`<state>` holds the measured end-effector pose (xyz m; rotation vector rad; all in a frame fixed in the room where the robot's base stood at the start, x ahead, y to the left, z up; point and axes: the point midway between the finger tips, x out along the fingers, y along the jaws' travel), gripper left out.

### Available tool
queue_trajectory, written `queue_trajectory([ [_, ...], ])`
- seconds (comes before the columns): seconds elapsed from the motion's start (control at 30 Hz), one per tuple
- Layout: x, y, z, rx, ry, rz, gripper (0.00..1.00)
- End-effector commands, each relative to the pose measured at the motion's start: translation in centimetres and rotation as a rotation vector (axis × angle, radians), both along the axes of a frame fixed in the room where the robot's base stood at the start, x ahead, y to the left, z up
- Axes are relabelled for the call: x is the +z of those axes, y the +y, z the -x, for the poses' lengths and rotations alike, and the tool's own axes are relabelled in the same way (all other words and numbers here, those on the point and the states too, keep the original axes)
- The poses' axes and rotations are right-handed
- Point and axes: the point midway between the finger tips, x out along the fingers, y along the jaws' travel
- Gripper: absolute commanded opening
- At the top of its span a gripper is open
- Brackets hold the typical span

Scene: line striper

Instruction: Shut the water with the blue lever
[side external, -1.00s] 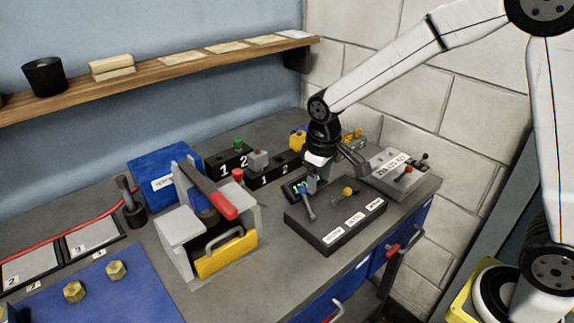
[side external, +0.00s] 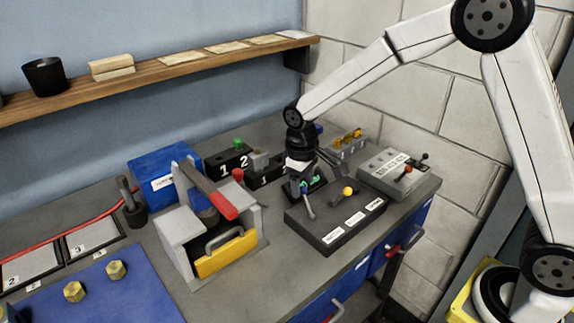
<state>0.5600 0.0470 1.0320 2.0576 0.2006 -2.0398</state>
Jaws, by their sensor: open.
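A dark control box (side external: 335,228) with white labels stands near the bench's front edge. On it are a grey lever with a small blue part near its top (side external: 304,189) and a second lever with a yellow knob (side external: 347,191). My gripper (side external: 316,180) points down over the back left of this box. Its jaws are open, close to the blue-topped lever. They partly cover it and a small green-lit display (side external: 314,182) behind it. I cannot tell whether a finger touches the lever. No water or outlet can be made out.
Left is a grey fixture with a red-ended handle (side external: 222,203) and yellow front (side external: 227,255). Numbered black blocks (side external: 228,162) and a blue bin (side external: 158,176) stand behind. A wooden shelf (side external: 160,75) runs along the wall.

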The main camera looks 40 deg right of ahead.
Motion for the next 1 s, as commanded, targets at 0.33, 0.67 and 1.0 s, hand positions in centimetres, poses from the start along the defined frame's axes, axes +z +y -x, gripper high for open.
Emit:
queue_trajectory([
  [0.33,-3.9,-0.3,-0.1,-0.002,0.001,0.0,0.66],
  [0.67,-4.7,-0.3,-0.1,-0.001,-0.001,0.001,0.66],
  [1.0,-4.6,-0.3,-0.1,-0.001,-0.001,0.001,0.0],
])
